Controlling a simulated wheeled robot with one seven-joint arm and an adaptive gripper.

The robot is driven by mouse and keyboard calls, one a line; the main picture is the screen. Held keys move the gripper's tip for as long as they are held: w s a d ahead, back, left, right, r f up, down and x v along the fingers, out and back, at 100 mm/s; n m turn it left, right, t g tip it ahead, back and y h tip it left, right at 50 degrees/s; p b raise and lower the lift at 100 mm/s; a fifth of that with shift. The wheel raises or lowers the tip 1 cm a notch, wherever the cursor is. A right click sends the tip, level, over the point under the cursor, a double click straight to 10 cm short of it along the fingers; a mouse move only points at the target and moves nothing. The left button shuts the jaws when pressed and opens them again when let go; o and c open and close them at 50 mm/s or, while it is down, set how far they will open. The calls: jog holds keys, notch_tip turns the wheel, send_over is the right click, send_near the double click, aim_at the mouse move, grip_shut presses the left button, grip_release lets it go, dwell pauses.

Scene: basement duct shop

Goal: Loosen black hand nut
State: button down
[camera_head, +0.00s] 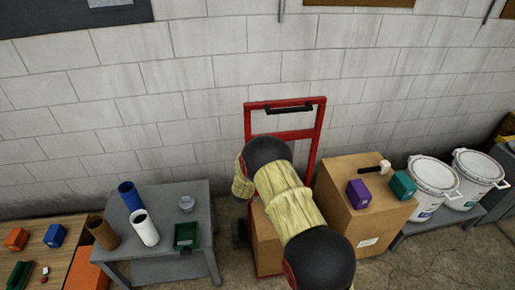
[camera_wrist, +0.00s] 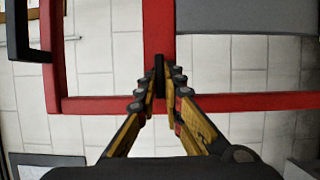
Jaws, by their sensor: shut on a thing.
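In the wrist view, the fingers of my gripper (camera_wrist: 160,88) are closed on a small, narrow black piece (camera_wrist: 159,64), which appears to be the black hand nut. It sits in front of a red bar of the hand truck frame (camera_wrist: 105,103). The fingertips press on it from both sides, and it shows edge-on. In the head view, the red hand truck (camera_head: 319,130) stands against the wall. My arm covers its middle, so the nut and my fingertips are hidden there.
A cardboard box (camera_head: 350,219) with purple and teal boxes stands right of the truck. White buckets (camera_head: 433,184) stand farther right. A grey table (camera_head: 180,198) with tubes and a green bin is on the left. The truck's black handle (camera_wrist: 20,32) shows in the wrist view.

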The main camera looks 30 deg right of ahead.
jog(key=c, duration=1.9)
grip_release()
jog(key=shift+a, duration=0.1)
jog(key=v, duration=1.1)
jog(key=shift+s+a, duration=0.2)
jog(key=shift+s, duration=0.2)
